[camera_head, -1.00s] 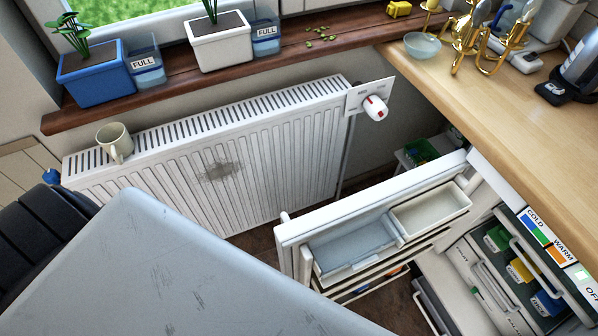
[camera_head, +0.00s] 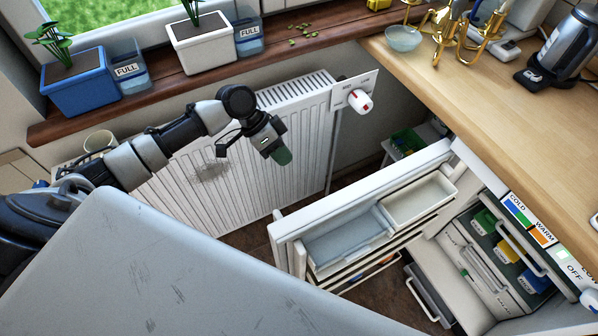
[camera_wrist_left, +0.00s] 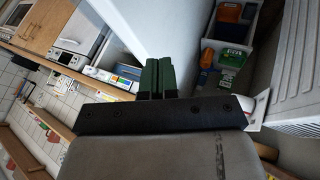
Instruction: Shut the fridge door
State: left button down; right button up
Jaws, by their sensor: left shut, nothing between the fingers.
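The white fridge door (camera_head: 350,196) stands wide open, swung out toward the radiator, with its inner shelves and bins facing right. The fridge interior (camera_head: 500,262) shows at the lower right, under the worktop. My left gripper (camera_head: 281,156) is in front of the radiator, above and on the outer side of the door, apart from it in the head view. In the left wrist view its green fingers (camera_wrist_left: 156,76) are together and empty, with a white panel, likely the door, beyond them. My right gripper is not in view.
A white radiator (camera_head: 215,175) with a red-marked valve (camera_head: 360,101) stands behind the door. The wooden worktop (camera_head: 490,110) is above the fridge. A crate with green items (camera_head: 408,143) sits on the floor near the hinge side. A grey panel (camera_head: 180,265) fills the lower left.

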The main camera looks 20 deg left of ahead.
pick_arm(q)
jog(key=s+d+f+p, duration=0.2)
jog(key=d+f, duration=0.5)
jog(key=d, duration=0.1)
jog(key=shift+d+f, duration=0.25)
jog(key=shift+d, duration=0.15)
jog(key=shift+s, duration=0.1)
jog(key=shift+s+p, duration=0.1)
jog(key=shift+p, duration=0.25)
